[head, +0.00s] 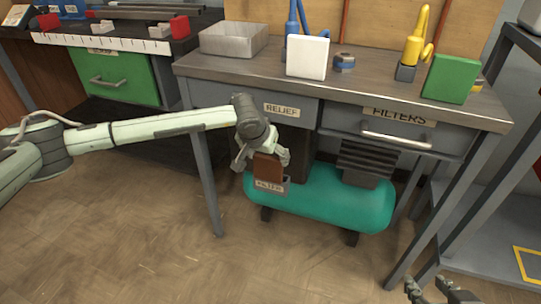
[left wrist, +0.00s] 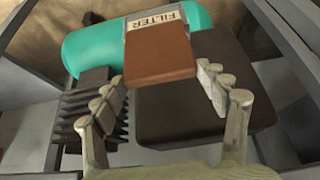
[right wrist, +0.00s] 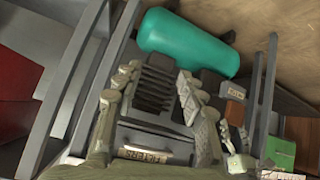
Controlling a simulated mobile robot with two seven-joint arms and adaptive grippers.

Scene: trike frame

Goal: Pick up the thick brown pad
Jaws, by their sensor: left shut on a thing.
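The thick brown pad (head: 268,168) has a pale label reading FILTER on one end. It is between the fingers of my left gripper (head: 264,156), in front of the teal compressor tank and below the bench top. The left wrist view shows the pad (left wrist: 160,67) held with a finger on each side, its label end pointing away. The pad also shows in the right wrist view (right wrist: 235,91). My right gripper (head: 440,290) is at the bottom right of the head view. The right wrist view shows its fingers (right wrist: 157,80) spread and empty.
The teal compressor (head: 320,198) stands under the workbench (head: 330,85), close behind the pad. A FILTERS drawer (head: 390,133) and a RELIEF drawer (head: 285,110) are in the bench front. Bench legs stand at either side. The floor (head: 150,235) in front is clear.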

